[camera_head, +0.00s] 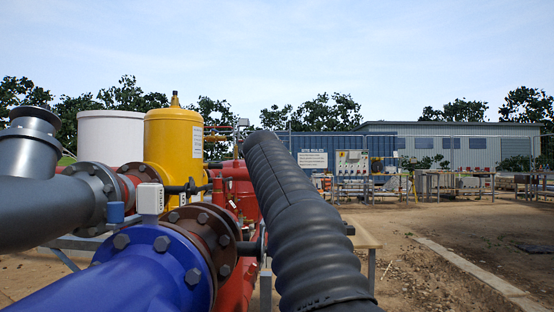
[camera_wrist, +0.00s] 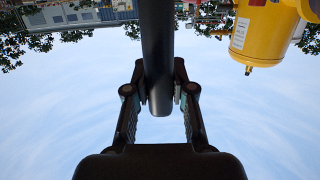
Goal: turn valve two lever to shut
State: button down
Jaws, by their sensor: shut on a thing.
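In the wrist view my gripper (camera_wrist: 160,92) is shut on a dark round bar, the lever (camera_wrist: 157,45). The bar comes down from the top edge, and its blunt end lies between the two fingers. In the head view a blue pipe (camera_head: 130,280) ends at a bolted brown flange (camera_head: 208,232) in the foreground. A white box marked OPEN (camera_head: 150,198) stands above it. My gripper cannot be made out in the head view. Which valve the held lever belongs to cannot be read.
A grey pipe (camera_head: 35,205) lies at the left, with a yellow tank (camera_head: 172,140) behind it. Red pipework (camera_head: 235,180) stands close behind the flanges. The yellow tank also shows upside down in the wrist view (camera_wrist: 265,30). Open dirt ground (camera_head: 420,245) lies at the right.

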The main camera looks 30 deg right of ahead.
jog(key=c, duration=1)
grip_release()
jog(key=shift+w+d, duration=0.1)
jog(key=shift+w, duration=0.05)
jog(key=shift+o, duration=0.2)
jog(key=v, duration=1.2)
